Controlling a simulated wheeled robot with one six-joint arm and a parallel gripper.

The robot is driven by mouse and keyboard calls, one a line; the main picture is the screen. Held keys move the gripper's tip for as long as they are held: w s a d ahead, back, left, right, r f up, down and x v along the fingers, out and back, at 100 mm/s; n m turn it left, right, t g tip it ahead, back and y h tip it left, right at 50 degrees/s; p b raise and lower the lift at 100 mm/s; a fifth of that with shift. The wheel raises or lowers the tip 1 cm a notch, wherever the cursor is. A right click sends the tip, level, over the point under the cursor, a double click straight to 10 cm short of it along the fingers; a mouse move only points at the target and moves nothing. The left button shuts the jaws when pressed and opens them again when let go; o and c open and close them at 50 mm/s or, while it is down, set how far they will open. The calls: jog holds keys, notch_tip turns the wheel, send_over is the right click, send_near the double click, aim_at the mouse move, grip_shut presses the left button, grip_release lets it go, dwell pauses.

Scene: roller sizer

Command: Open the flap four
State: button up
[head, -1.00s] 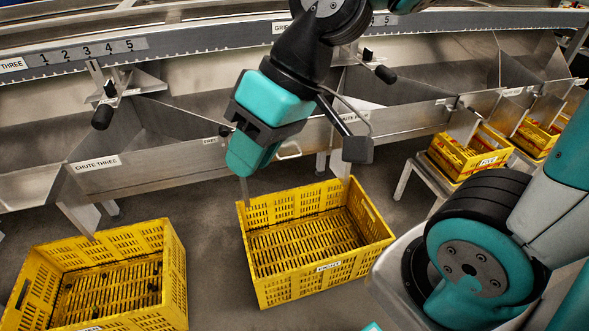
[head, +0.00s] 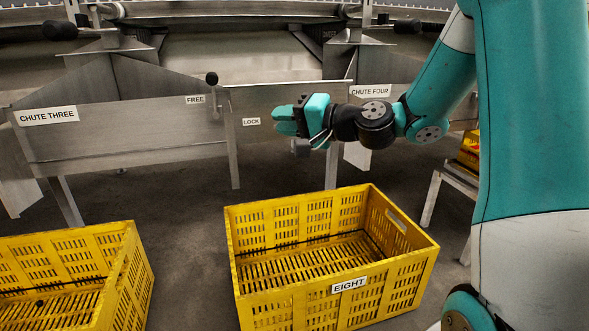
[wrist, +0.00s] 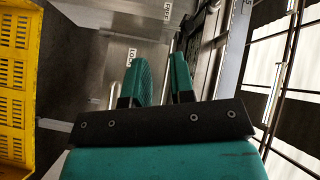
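The chute four front panel (head: 262,98) is a grey metal plate, left of the "CHUTE FOUR" label (head: 370,90). I cannot tell where the flap's edges run. A thin lever with a black knob (head: 212,78) stands upright near the "FREE" label (head: 194,99); the "LOCK" label (head: 251,121) is lower to its right. My gripper (head: 278,118) points left in front of the panel, right of the LOCK label and apart from the knob. In the wrist view my gripper (wrist: 163,72) has its two teal fingers apart, with nothing seen between them; the LOCK label (wrist: 131,57) shows beyond.
A yellow crate marked "EIGHT" (head: 350,284) stands on the floor below my gripper. Another yellow crate (head: 120,285) is at the left, below chute three (head: 48,115). Metal legs stand under the chutes. Bare floor lies between the crates.

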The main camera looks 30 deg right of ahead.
jog(key=w+d+f+m+t+h+b, duration=0.1)
jog(key=d+f+m+t+h+b, duration=0.6)
jog(key=d+f+b, duration=0.55)
jog(key=shift+m+g+y, duration=0.3)
jog(key=shift+m+g, duration=0.2)
jog(key=shift+g, duration=0.4)
jog(key=shift+w+d+f+p+x, duration=0.1)
jog(key=shift+d+p+x, duration=0.35)
jog(key=shift+p+x, duration=2.55)
jog(key=shift+w+d+f+p+x, duration=0.1)
jog(key=shift+d+p+x, duration=0.4)
jog(key=shift+p+x, duration=2.45)
jog(key=shift+w+d+f+p+x, duration=0.15)
jog(key=shift+d+p+x, duration=0.3)
jog(key=shift+p+x, duration=2.5)
jog(key=shift+s+d+p, duration=0.1)
jog(key=shift+s+p, duration=0.3)
jog(key=shift+s, duration=0.1)
jog(key=shift+c, duration=0.5)
grip_shut()
